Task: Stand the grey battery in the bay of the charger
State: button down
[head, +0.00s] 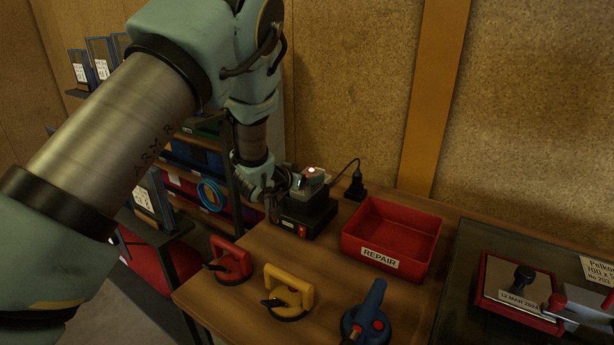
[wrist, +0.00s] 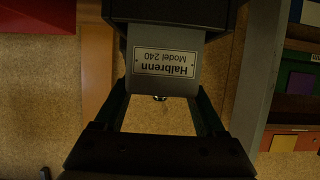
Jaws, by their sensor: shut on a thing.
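The grey battery (head: 315,182) is held in my gripper (head: 290,184) at the black charger (head: 304,218), at the back left of the table. In the wrist view the battery (wrist: 165,82), labelled "Halbrenn Model 240", lies between the two fingers of my gripper (wrist: 163,92), and its picture is upside down. A wide dark body, likely the charger (wrist: 170,10), meets the battery's far end there. The battery looks roughly upright. The bay is hidden, so I cannot tell how deep the battery sits in it.
A red REPAIR bin (head: 392,240) stands right of the charger. A black plug (head: 356,187) and its cable are behind. Red (head: 231,262) and yellow (head: 289,292) suction lifters and a blue tool (head: 367,315) stand near the front edge. A shelf rack is on the left.

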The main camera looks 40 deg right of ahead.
grip_release()
jog(key=shift+a, duration=0.1)
jog(key=b+v, duration=0.4)
jog(key=v, duration=0.8)
jog(key=w+a+n+t+y, duration=0.2)
jog(key=w+a+n+y, duration=0.3)
jog(key=a, duration=0.7)
jog(key=w+a+n+t+y, duration=0.25)
jog(key=w+a, duration=0.55)
jog(key=a, duration=0.4)
jog(key=s+a+n+g+y, duration=0.1)
jog(key=s+a, duration=0.3)
jog(key=a, duration=0.4)
jog(key=s+a+n+g+y, duration=0.2)
jog(key=s+a+n+g, duration=0.1)
jog(key=a, duration=0.5)
jog(key=s+a+f+n+g+y, duration=0.1)
jog(key=s+a+n+g+y, duration=0.1)
jog(key=s+a, duration=0.3)
jog(key=a, duration=0.3)
jog(key=shift+s, duration=0.35)
